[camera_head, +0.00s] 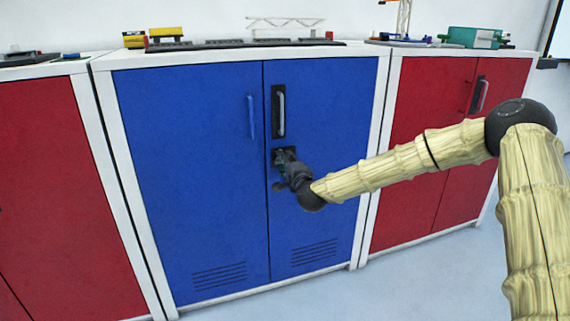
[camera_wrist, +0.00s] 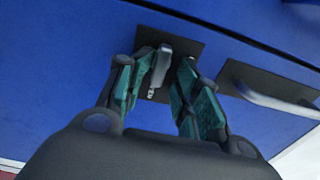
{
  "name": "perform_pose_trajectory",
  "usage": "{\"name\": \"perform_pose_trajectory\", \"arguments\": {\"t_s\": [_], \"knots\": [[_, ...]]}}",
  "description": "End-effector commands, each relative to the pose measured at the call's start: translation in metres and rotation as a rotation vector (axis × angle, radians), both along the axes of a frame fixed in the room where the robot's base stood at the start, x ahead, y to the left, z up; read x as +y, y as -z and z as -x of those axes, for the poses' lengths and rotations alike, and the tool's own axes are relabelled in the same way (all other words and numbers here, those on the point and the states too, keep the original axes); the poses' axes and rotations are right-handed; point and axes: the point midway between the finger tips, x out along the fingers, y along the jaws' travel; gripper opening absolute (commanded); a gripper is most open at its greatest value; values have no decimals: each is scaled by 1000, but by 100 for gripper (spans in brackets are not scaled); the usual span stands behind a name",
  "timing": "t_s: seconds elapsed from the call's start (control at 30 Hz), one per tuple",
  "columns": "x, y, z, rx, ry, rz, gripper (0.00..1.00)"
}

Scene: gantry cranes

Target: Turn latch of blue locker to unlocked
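The blue locker (camera_head: 190,170) stands in the middle of the head view with both doors closed. Its latch (camera_wrist: 160,68) is a grey lever on a black plate (camera_wrist: 182,50), seen in the wrist view. In the head view the plate (camera_head: 283,153) sits below the handle on the right door, and my gripper mostly covers the latch. My gripper (camera_wrist: 160,75) is at the plate with its two green-padded fingers apart, one on each side of the lever. The left finger is very close to the lever; I cannot tell whether it touches.
A grey bar handle (camera_head: 280,110) on a black plate is above the latch; it also shows in the wrist view (camera_wrist: 270,98). A blue handle (camera_head: 250,117) is on the left door. Red lockers stand left (camera_head: 65,180) and right (camera_head: 425,100). Models line the tops.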

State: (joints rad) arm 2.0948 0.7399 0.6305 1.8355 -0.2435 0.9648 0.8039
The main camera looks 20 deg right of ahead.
Motion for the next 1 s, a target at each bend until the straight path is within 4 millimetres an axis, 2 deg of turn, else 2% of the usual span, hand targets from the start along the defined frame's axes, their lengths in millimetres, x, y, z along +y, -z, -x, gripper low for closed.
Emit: {"name": "perform_pose_trajectory", "arguments": {"t_s": [0.23,0.37,0.8,1.0], "knots": [[0,2,2,3,-2,0,32],[0,2,10,3,-2,0,32],[-3,2,85,4,-2,-2,32],[-4,3,110,3,-1,-2,32]]}}
